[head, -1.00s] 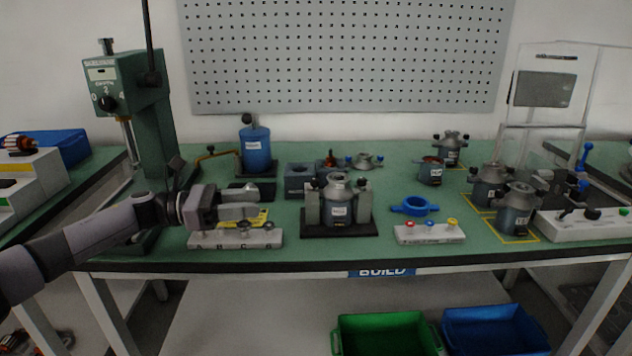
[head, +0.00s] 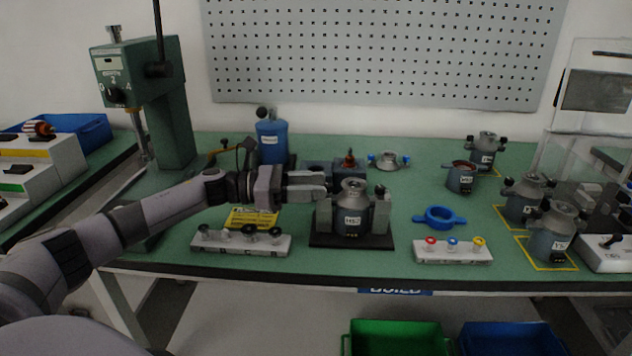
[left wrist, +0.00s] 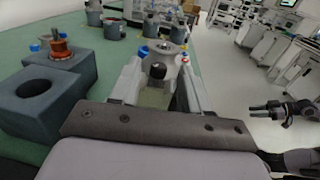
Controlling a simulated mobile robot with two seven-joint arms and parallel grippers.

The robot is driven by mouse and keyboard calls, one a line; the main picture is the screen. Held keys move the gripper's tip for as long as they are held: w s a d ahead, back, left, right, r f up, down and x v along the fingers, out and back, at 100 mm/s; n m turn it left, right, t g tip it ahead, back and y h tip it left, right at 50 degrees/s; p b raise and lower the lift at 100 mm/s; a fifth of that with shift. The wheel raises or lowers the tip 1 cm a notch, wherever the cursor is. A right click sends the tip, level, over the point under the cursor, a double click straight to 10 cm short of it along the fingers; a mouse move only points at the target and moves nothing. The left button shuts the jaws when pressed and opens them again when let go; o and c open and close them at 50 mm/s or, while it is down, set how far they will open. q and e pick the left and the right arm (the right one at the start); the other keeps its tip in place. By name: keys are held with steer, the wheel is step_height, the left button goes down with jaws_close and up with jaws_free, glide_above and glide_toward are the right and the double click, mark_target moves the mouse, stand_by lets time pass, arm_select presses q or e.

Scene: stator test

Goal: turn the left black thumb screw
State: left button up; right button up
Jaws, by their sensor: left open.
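A grey stator housing (head: 352,218) stands upright in a fixture with grey side blocks on a dark base plate (head: 322,240). Its right black thumb screw (head: 380,190) shows in the head view. The left black thumb screw is largely hidden there by my left gripper (head: 325,185). In the left wrist view the left black thumb screw (left wrist: 157,70) lies between the open fingers, with the housing (left wrist: 165,52) just beyond. The fingers point right, level with the screw; I cannot tell whether they touch it. My right gripper (left wrist: 254,111) shows small at the right of the wrist view.
A labelled holder (head: 212,240) with knobs lies below my left forearm. Dark blocks (left wrist: 45,95) stand close beside the left gripper. A blue ring (head: 440,217) and a coloured-button block (head: 453,253) lie to the right. A blue canister (head: 271,142) stands behind.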

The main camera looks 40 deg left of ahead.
arm_select(q)
steer(key=shift+w+d, duration=0.3)
steer(key=shift+d, duration=0.1)
jaws_close()
